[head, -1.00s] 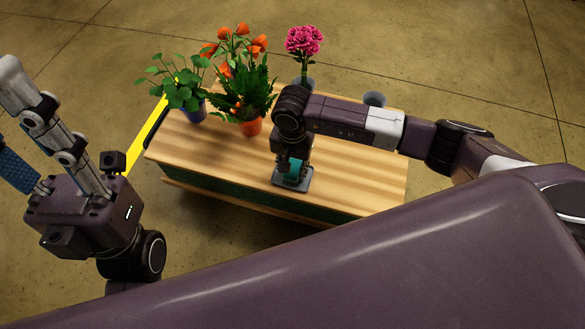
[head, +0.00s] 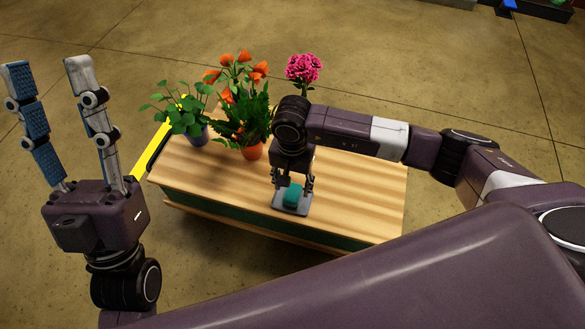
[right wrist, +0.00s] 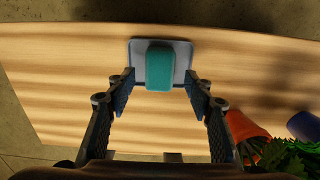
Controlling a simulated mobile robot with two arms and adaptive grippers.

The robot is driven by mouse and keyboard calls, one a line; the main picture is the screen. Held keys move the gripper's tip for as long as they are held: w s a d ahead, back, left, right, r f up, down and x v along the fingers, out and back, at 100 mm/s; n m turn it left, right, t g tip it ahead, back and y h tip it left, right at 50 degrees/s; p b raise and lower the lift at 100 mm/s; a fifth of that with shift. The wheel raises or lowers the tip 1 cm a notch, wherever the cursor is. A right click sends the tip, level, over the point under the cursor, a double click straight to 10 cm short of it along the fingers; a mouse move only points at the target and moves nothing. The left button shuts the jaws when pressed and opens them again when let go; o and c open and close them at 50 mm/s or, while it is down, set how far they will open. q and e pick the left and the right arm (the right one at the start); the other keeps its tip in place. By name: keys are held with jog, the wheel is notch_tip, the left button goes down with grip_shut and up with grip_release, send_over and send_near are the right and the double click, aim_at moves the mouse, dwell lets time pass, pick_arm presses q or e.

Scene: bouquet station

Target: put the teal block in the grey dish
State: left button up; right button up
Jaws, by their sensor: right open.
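The teal block (head: 292,195) rests in the shallow grey dish (head: 303,210) near the table's front edge. In the right wrist view the teal block (right wrist: 159,66) lies across the middle of the grey dish (right wrist: 185,76), with its lower end close to the dish's near rim. My right gripper (head: 292,188) is open and empty just above the dish. In the right wrist view its fingers (right wrist: 160,92) stand apart on either side, clear of the block. My left gripper (head: 48,68) is raised off the left of the table, fingers wide apart and empty.
A terracotta pot (head: 252,150) of orange flowers and a blue pot (head: 198,136) of green leaves stand at the table's back left. Pink flowers (head: 303,68) rise behind my right arm. The wooden tabletop (head: 360,200) right of the dish is clear.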

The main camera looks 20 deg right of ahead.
aim_at(292, 193)
pick_arm(q)
jog(key=w+d+f+g+y+p, duration=0.1)
jog(key=w+f+g+y+p, duration=0.1)
jog(key=w+f+g, duration=0.3)
jog(key=w+f, duration=0.2)
jog(key=w, duration=0.1)
jog(key=shift+d+f+g, duration=0.15)
jog(key=shift+f+g, duration=0.15)
jog(key=shift+f, duration=0.1)
pick_arm(e)
notch_tip(292, 193, up, 7)
jog(key=shift+f, duration=0.15)
pick_arm(q)
jog(key=shift+w, duration=0.1)
pick_arm(e)
jog(key=shift+s, duration=0.1)
